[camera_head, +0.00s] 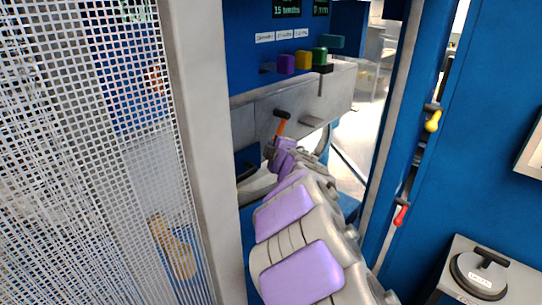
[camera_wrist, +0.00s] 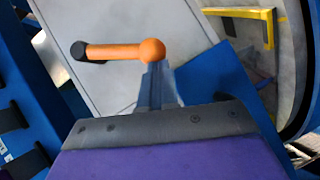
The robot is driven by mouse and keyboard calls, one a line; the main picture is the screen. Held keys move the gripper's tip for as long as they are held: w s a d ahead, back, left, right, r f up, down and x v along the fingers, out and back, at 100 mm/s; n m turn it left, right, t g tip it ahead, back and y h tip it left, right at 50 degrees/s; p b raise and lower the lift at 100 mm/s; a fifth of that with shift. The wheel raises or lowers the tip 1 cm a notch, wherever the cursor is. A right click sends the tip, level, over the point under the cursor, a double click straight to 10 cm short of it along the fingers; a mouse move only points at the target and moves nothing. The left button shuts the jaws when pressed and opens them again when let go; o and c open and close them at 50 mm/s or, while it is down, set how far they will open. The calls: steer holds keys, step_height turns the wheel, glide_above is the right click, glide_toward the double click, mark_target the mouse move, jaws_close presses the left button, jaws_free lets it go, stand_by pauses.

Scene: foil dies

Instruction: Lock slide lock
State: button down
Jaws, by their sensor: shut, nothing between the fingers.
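An orange handle (camera_head: 281,126) with a black end sticks out from the grey machine panel, just beyond my gripper (camera_head: 283,142). No label shows whether this handle is the slide lock. In the wrist view the orange handle (camera_wrist: 115,51) lies sideways, with its black end at left and a round orange end at right. My gripper's closed fingers (camera_wrist: 155,72) point at the round end and overlap its lower edge in the picture; I cannot tell whether they touch it. My gripper is shut and empty.
Purple, yellow and green knobs (camera_head: 303,60) sit above the handle, under a display. A white mesh guard and post (camera_head: 195,150) stand close at left. A blue post at right carries a yellow lever (camera_head: 433,121) and a red lever (camera_head: 401,215). A yellow bracket (camera_wrist: 250,14) shows at upper right.

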steer(key=w+d+f, duration=0.3)
steer(key=w, duration=0.1)
steer(key=shift+w+d+f+p, duration=0.2)
steer(key=shift+f+p, duration=0.1)
steer(key=shift+f, duration=0.1)
stand_by(0.4)
stand_by(0.4)
